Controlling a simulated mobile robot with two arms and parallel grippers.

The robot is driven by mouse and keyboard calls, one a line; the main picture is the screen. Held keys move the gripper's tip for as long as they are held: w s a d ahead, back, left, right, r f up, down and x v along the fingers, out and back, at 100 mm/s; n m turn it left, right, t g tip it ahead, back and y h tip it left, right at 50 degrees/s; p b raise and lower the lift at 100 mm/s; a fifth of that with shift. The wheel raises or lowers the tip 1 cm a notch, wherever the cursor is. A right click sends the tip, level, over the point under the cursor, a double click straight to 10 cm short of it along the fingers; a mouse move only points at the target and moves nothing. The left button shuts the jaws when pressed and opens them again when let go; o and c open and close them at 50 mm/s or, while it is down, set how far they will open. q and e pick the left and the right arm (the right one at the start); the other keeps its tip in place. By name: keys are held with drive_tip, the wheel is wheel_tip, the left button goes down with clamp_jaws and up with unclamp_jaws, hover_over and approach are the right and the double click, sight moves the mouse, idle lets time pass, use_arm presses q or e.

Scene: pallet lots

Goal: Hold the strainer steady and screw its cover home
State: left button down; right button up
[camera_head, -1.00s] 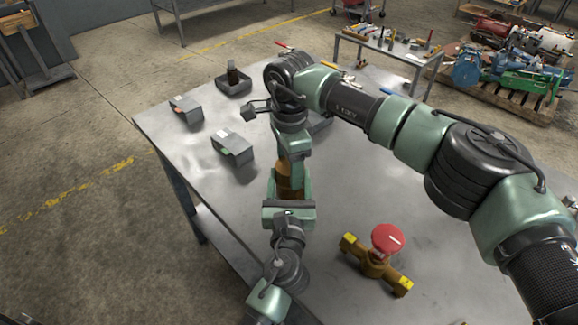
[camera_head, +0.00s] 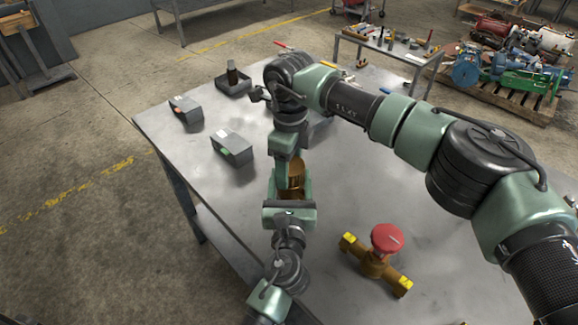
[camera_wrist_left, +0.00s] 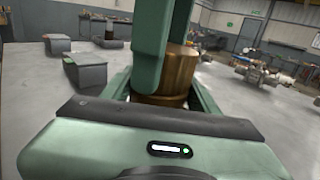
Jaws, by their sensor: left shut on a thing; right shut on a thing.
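The brass strainer (camera_head: 297,186) stands upright on the near left part of the bench. It also shows in the left wrist view (camera_wrist_left: 178,72), as a brown-gold cylinder with a wider ring low down. My left gripper (camera_head: 291,193) is shut around its lower body from the near side. My right gripper (camera_head: 291,160) reaches down from above, shut on the cover at the strainer's top. Its green finger covers the left side of the brass in the left wrist view. The cover is mostly hidden by the fingers, so its seating cannot be told.
A brass valve with a red handwheel (camera_head: 387,238) lies right of the strainer. Two grey blocks (camera_head: 232,148) (camera_head: 186,110) and a dark tray (camera_head: 233,85) are farther back left. My right arm spans the bench's right side.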

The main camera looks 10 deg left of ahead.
drive_tip(key=shift+s+d, duration=0.1)
drive_tip(key=shift+s, duration=0.05)
idle(0.5)
drive_tip(key=o, duration=1.5)
drive_tip(key=shift+o, duration=0.2)
drive_tip(key=shift+r, duration=2.25)
drive_tip(key=shift+c, duration=0.5)
drive_tip(key=n, duration=0.2)
drive_tip(key=r+n, duration=0.1)
drive_tip(key=n, duration=0.1)
drive_tip(key=shift+r, duration=0.3)
drive_tip(key=r+n, duration=0.1)
drive_tip(key=n, duration=0.1)
drive_tip(key=r+n, duration=0.1)
drive_tip(key=n, duration=0.1)
drive_tip(key=shift+n, duration=0.4)
